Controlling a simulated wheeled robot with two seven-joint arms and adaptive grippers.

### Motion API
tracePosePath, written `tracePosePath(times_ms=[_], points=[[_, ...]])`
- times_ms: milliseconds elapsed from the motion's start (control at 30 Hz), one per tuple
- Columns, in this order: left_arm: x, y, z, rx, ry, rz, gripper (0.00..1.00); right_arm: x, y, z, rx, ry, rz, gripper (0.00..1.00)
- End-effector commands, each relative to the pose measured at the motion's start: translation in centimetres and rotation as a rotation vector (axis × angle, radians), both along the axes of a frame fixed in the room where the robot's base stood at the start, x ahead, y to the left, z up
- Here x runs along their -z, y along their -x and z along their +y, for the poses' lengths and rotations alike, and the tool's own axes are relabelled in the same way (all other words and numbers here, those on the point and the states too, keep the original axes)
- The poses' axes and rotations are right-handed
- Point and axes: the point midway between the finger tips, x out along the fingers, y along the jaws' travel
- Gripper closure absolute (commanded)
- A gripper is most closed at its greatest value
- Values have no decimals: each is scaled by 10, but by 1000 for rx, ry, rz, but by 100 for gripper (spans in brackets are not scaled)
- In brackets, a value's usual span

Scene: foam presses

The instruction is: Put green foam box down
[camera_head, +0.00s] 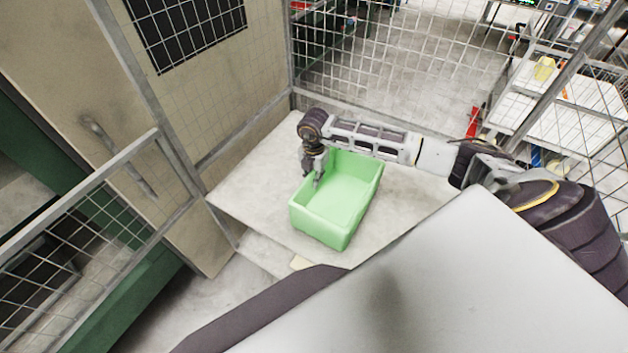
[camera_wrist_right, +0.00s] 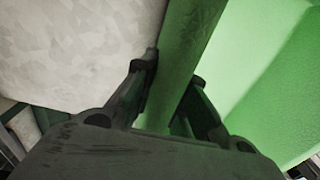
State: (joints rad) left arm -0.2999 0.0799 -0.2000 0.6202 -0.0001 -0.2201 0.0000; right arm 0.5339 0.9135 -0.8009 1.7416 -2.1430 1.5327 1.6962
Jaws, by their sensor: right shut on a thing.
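The green foam box (camera_head: 337,204) is an open, empty bin, upright on or just above a pale table top (camera_head: 250,192) in the head view. I cannot tell whether its base touches the surface. My right gripper (camera_head: 314,178) is at the box's left wall, pointing down, its arm reaching over the box's far side. In the right wrist view, my right gripper (camera_wrist_right: 172,88) is shut on the box's wall (camera_wrist_right: 190,45), with one finger on each side. The box's inside shows to the right there. My left gripper is not in view.
Wire mesh fencing (camera_head: 400,60) stands behind the table and a tan door panel (camera_head: 190,90) to its left. A railing (camera_head: 80,190) runs at the left. Bare table shows left of the box and a narrow strip to its right.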

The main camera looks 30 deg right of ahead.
Motion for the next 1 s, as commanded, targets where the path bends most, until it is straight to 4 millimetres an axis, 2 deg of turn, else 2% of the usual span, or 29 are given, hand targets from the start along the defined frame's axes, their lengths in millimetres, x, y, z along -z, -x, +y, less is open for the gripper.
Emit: tracePosePath(times_ms=[200, 433, 467, 600, 1000], points=[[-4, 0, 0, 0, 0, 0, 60, 16, 0, 0, -1, 0, 1, 100], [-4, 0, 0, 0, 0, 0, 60, 17, 0, 0, -1, 0, 0, 100], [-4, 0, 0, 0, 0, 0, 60, 17, 0, 0, -1, 0, 1, 82], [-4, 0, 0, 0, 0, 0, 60, 17, 0, 0, 0, 0, 1, 65], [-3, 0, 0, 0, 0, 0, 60, 15, 0, 0, 0, 0, 0, 65]])
